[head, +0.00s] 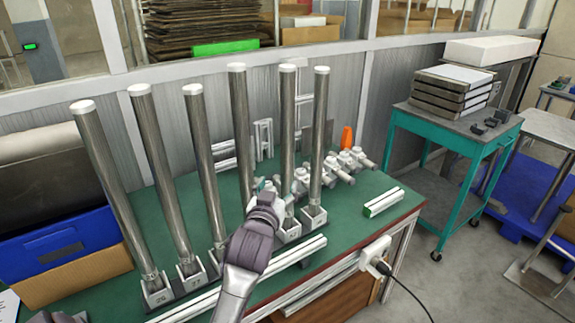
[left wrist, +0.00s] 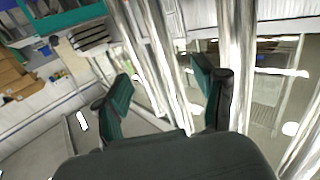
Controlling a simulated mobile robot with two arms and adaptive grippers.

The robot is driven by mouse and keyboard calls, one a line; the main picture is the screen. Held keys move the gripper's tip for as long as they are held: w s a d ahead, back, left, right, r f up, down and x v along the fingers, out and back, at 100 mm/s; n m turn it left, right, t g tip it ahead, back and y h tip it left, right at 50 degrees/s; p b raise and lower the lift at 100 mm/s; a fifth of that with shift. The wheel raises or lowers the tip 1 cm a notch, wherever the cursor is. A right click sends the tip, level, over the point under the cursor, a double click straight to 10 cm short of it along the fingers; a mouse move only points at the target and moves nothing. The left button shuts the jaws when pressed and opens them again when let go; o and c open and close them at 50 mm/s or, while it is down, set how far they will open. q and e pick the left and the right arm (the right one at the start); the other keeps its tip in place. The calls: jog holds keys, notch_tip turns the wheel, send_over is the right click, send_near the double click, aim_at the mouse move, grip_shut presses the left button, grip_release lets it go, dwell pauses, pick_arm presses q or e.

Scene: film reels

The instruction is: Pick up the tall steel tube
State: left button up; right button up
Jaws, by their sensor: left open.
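Several tall steel tubes with white caps stand upright in a row on the green table in the head view, their feet in small numbered metal holders. The fourth tube from the left (head: 239,120) and the fifth tube (head: 288,120) rise just behind my left gripper (head: 266,187), which hides part of their lower ends. In the left wrist view my left gripper (left wrist: 165,95) is open and empty. Shiny tubes (left wrist: 160,60) show between and beyond its fingers, and another tube (left wrist: 236,60) passes behind the right-hand finger. I cannot tell which tube is nearest.
The green table (head: 345,222) carries metal fittings (head: 340,168), an orange piece (head: 347,137) and a rail block (head: 383,202) at the right. A long light rail (head: 300,252) runs along the front edge. A teal cart (head: 455,135) stands at right, a blue bin (head: 60,245) at left.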

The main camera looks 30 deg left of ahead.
aim_at(286, 156)
pick_arm(q)
jog(key=x, duration=0.2)
jog(key=r+p+x, duration=0.1)
jog(key=x, duration=0.5)
jog(key=shift+w+a+r, duration=0.1)
jog(key=shift+a+r, duration=0.2)
jog(key=shift+r, duration=0.1)
jog(key=p+x, duration=0.2)
jog(key=x, duration=0.3)
jog(key=shift+w+r, duration=0.15)
jog(key=shift+w, duration=0.05)
jog(key=shift+w+a, duration=0.15)
jog(key=shift+w, duration=0.2)
jog(key=shift+s, duration=0.1)
jog(key=shift+c, duration=0.2)
grip_shut()
